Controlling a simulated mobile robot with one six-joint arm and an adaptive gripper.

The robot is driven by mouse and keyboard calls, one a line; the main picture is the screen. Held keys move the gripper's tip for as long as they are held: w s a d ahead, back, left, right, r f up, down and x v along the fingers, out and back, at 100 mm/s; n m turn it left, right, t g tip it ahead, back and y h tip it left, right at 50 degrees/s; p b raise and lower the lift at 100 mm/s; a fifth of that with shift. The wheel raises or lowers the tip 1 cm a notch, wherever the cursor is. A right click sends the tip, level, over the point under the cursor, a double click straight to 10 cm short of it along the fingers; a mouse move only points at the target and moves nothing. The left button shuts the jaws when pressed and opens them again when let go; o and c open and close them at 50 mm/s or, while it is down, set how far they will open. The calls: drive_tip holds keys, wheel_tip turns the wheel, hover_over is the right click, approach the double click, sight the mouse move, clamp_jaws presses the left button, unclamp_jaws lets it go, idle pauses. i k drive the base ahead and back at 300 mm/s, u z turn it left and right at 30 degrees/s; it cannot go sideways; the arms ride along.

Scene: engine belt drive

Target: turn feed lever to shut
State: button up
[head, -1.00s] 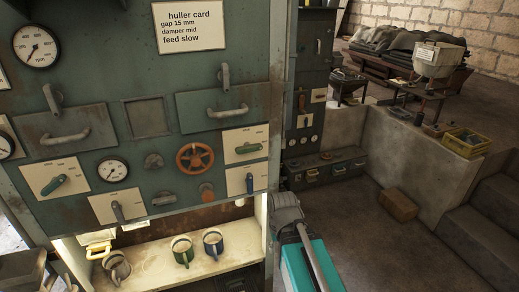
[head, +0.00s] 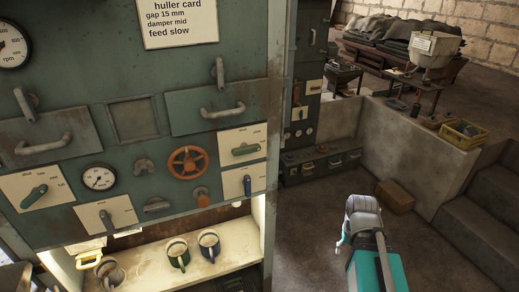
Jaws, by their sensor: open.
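The green panel carries several levers on cream plates: a dark green one (head: 36,195) at lower left, a grey one (head: 105,218) at lower middle, a green one (head: 245,150) at upper right and a blue one (head: 247,185) below it. The plate lettering is too small to read, so I cannot tell which is the feed lever. The green ones lie slanted or near level; the blue one stands near upright. My gripper (head: 342,240) is partly hidden behind my wrist, right of the panel, open, apart from every lever.
An orange handwheel (head: 190,162) and an orange-brown knob (head: 202,197) sit beside the right-hand levers. Drawer handles (head: 225,109) stick out above. Mugs (head: 178,254) stand on the lit shelf below. A brown box (head: 394,197) lies on the floor to the right; floor around my arm is clear.

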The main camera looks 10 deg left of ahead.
sight(244, 148)
drive_tip(key=z, duration=1.35)
drive_tip(key=k, duration=0.65)
drive_tip(key=u, duration=2.1)
